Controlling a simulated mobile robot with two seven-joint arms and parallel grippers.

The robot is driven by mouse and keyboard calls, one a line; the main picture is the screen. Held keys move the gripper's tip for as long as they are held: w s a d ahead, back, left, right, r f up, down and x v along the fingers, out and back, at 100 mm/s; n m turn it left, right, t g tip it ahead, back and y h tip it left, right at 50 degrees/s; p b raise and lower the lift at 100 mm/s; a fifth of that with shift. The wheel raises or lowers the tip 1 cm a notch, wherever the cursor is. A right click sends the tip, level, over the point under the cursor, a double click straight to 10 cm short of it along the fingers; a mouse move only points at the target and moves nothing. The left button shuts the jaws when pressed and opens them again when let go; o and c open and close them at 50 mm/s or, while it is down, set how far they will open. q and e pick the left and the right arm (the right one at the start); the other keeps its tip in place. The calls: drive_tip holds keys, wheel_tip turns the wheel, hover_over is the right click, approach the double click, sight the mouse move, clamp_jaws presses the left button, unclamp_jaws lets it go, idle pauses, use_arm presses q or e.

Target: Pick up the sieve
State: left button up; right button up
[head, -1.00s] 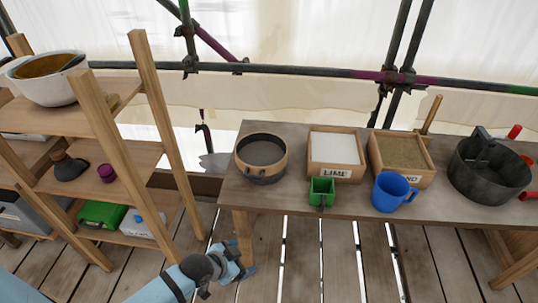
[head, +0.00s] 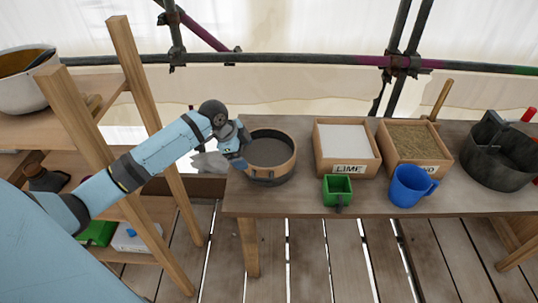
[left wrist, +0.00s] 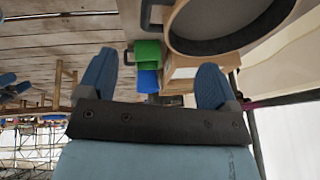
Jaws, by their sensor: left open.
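The sieve (head: 268,177) is a round wooden hoop with a dark mesh and dark fittings on its rim. It sits at the left end of the wooden table in the head view. My left gripper (head: 239,154) is at the sieve's left rim and covers a little of it; I cannot tell whether they touch. The left wrist view shows its two blue fingers (left wrist: 157,62) spread apart with nothing held between them. There the sieve (left wrist: 178,45) is partly cut off at the top right, beyond the fingers.
On the table (head: 300,203) stand a lime box (head: 347,168), a sand box (head: 420,168), a green scoop-like container (head: 337,190), a blue mug (head: 407,187) and a dark bucket (head: 497,160). A wooden shelf (head: 150,95) stands close on the left. A scaffold pipe (head: 300,58) runs behind.

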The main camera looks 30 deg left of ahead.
use_arm(q)
drive_tip(key=x, duration=1.3)
drive_tip(key=shift+d, duration=0.3)
drive_tip(key=c, duration=1.3)
